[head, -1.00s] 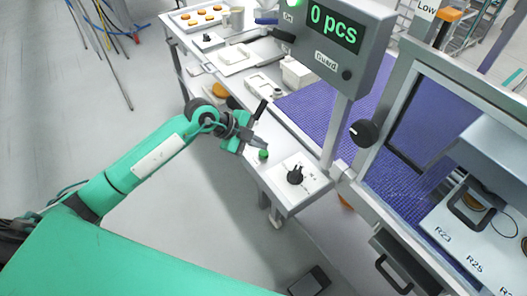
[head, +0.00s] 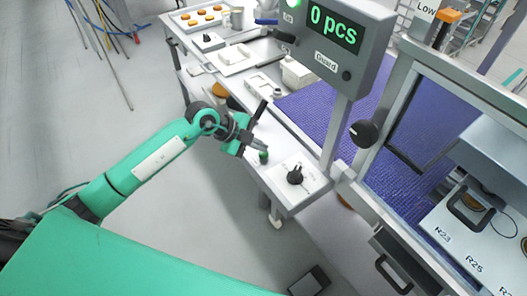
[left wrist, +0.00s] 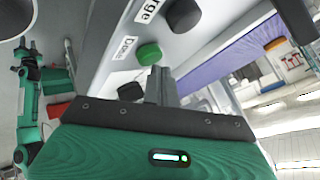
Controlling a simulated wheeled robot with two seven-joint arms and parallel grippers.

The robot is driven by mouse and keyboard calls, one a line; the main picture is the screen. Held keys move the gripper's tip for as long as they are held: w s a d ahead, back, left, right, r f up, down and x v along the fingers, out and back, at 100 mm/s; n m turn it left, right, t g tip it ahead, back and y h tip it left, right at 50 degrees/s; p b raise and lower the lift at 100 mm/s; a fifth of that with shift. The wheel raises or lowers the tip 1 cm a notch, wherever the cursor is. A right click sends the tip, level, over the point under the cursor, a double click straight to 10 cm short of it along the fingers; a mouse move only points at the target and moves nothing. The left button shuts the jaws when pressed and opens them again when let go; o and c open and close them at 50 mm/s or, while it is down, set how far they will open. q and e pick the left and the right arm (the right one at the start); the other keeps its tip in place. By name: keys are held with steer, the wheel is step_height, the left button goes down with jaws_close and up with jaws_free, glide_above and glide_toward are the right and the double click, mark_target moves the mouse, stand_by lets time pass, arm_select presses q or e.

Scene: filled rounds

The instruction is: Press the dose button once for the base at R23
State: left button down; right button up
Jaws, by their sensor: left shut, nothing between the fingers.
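The green dose button (head: 263,158) sits on the near edge of the machine's bench. In the left wrist view the green button (left wrist: 150,54) is beside a partly hidden label that seems to read Dose. My left gripper (head: 263,149) is shut and empty, its fingertips close to the button; I cannot tell whether they touch it. In the left wrist view its fingertips (left wrist: 161,74) appear just below the button. The R23 label (head: 443,234) is on the pale plate at right, with a brown round base (head: 472,201) near it, partly behind a dark handle. The display (head: 334,27) reads 0 pcs.
A black knob (head: 295,175) stands on a white plate right of the button. A purple belt (head: 312,115) and the open framed guard (head: 400,85) lie beyond. A small green arm (left wrist: 35,120), probably my right one, shows in the left wrist view.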

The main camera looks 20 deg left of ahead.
mark_target(259, 153)
arm_select(q)
steer(key=shift+f, duration=0.6)
stand_by(0.8)
steer(key=shift+r, duration=0.15)
steer(key=shift+r+p, duration=0.85)
steer(key=shift+p, duration=0.05)
step_height(259, 153, up, 5)
steer(key=p, duration=0.5)
steer(key=shift+r, duration=0.1)
stand_by(0.4)
